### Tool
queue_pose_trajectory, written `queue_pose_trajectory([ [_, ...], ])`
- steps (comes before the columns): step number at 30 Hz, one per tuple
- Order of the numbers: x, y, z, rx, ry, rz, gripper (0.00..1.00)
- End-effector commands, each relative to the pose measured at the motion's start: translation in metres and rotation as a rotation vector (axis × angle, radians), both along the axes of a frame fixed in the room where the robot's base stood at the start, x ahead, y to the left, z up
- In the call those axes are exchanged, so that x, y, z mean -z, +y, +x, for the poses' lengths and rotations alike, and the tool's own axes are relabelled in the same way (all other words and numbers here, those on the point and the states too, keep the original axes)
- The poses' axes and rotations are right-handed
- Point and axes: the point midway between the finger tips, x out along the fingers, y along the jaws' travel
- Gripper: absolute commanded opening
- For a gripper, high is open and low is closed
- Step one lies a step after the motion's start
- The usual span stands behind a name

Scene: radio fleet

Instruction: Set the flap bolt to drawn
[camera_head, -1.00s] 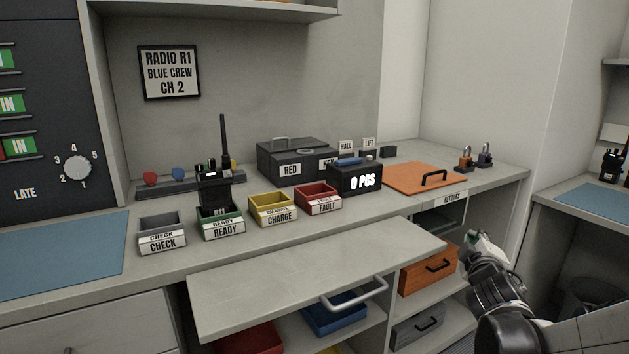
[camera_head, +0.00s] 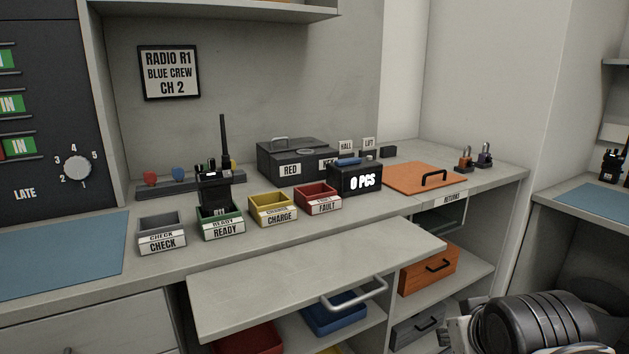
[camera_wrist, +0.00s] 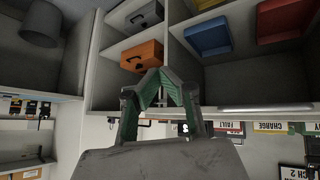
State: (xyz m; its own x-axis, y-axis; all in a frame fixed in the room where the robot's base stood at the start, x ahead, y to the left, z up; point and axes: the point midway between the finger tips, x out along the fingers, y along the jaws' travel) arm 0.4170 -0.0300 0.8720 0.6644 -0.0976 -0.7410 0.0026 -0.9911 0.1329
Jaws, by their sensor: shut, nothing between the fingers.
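The flap (camera_head: 300,280) is a pale grey panel with a bar handle (camera_head: 355,292), standing out level from the bench front in the head view. I cannot make out its bolt in either view. My gripper (camera_wrist: 160,76) is shut and empty in the wrist view, its green-padded fingers meeting in front of the open shelves. In the head view my wrist fills the bottom right, right of the flap, and the fingertips are not clear.
An orange drawer box (camera_head: 428,270) and a grey one (camera_head: 418,326) sit on shelves right of the flap. Below the flap are a blue tray (camera_head: 335,314) and a red tray (camera_head: 250,338).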

Motion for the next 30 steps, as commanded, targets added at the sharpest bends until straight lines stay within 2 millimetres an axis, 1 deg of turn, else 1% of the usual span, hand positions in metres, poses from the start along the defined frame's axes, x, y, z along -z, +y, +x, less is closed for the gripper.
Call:
queue_pose_trajectory([
  [1,0.003,0.006,-0.011,0.0,0.02,0.026,0.0],
  [3,0.007,0.015,-0.024,0.005,0.049,0.064,0.0],
  [8,0.015,0.032,-0.053,0.009,0.113,0.142,0.0],
  [9,0.002,0.031,-0.05,0.01,0.109,0.137,0.0],
  [17,-0.041,0.03,-0.049,0.01,0.107,0.134,0.0],
  [24,-0.093,0.03,-0.048,0.01,0.106,0.134,0.0],
  [27,-0.108,0.03,-0.048,0.01,0.106,0.134,0.0],
  [30,-0.117,0.03,-0.048,0.009,0.106,0.133,0.0],
])
